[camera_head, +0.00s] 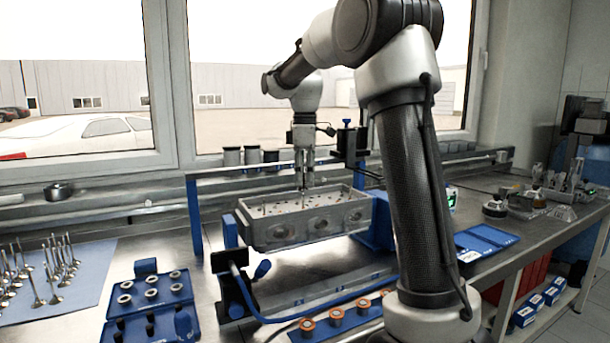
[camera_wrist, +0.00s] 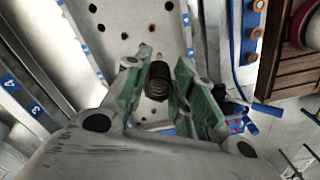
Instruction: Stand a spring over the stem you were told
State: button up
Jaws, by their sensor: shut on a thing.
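The cylinder head (camera_head: 300,218) is a grey metal block held in a blue stand on the bench; its top face has rows of holes and small stems. It also shows in the wrist view (camera_wrist: 120,25). My gripper (camera_head: 303,186) is above the middle of this top face. In the wrist view my gripper (camera_wrist: 158,85) has its green-padded fingers on both sides of a dark coil spring (camera_wrist: 158,78) and is shut on it. The spring's lower end and any stem beneath it are hidden, so I cannot tell whether it is around a stem.
Several valves (camera_head: 50,265) stand on a blue mat at the left. A blue tray (camera_head: 118,328) holds several light rings. Orange-topped parts (camera_head: 335,316) sit on a blue strip in front. Dark cylinders (camera_head: 252,155) stand on the rail behind. A blue tray (camera_head: 487,240) lies at the right.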

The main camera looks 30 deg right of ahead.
jog(key=shift+f, duration=2.65)
jog(key=o, duration=1.1)
jog(key=shift+c, duration=0.2)
notch_tip(320, 180, up, 12)
notch_tip(320, 180, down, 6)
jog(key=s+r+m, duration=0.1)
jog(key=s+m, duration=0.1)
jog(key=m, duration=0.3)
jog(key=s+f+m+t, duration=0.2)
jog(key=s+f+m, duration=0.1)
jog(key=s, duration=1.1)
jog(key=s+a+f+m+t, duration=0.1)
jog(key=s+f+m+t, duration=0.1)
jog(key=s, duration=1.2)
jog(key=shift+f+m, duration=0.8)
jog(key=shift+f, duration=0.05)
